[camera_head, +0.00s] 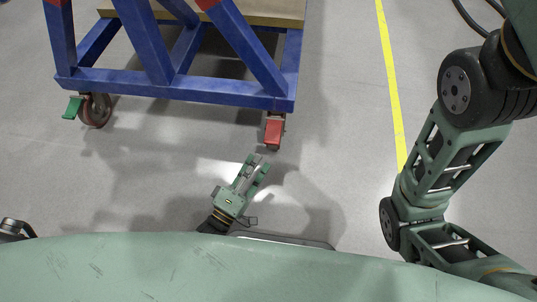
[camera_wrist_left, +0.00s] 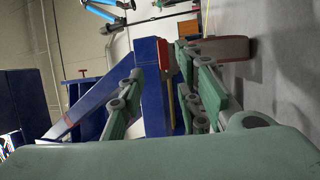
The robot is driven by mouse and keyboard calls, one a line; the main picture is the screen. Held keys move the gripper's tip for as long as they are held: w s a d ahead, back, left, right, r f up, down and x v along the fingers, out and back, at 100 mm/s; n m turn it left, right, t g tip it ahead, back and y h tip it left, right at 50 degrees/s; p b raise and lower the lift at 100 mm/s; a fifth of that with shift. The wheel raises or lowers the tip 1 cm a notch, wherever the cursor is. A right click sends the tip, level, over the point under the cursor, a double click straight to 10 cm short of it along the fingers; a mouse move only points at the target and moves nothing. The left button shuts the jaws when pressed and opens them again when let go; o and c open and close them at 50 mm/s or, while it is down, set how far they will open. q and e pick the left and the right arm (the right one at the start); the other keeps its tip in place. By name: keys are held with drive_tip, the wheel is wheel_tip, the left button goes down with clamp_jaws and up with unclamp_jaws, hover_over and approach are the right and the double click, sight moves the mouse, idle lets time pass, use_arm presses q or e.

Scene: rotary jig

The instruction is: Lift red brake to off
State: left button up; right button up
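The red brake (camera_head: 274,132) is a pedal on the caster under the right corner of the blue jig frame. In the left wrist view, the red brake (camera_wrist_left: 183,62) shows just beyond the gap between the fingertips (camera_wrist_left: 163,82), partly hidden by the right finger. The reddish caster wheel (camera_wrist_left: 226,48) is to its right. I cannot tell whether a finger touches the brake. My right gripper is outside the views.
The blue frame (camera_head: 190,86) stands low over the floor, close beyond the gripper. A green brake (camera_head: 72,108) sits on the left caster (camera_head: 96,110). A yellow floor line (camera_head: 390,80) runs on the right. The grey floor around the gripper is clear.

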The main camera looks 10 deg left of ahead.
sight(269, 144)
use_arm(q)
drive_tip(key=shift+f+x, duration=0.15)
drive_tip(key=shift+x, duration=1.75)
drive_tip(key=shift+f+x, duration=0.1)
drive_tip(key=shift+x, duration=1.85)
drive_tip(key=shift+c, duration=0.2)
clamp_jaws()
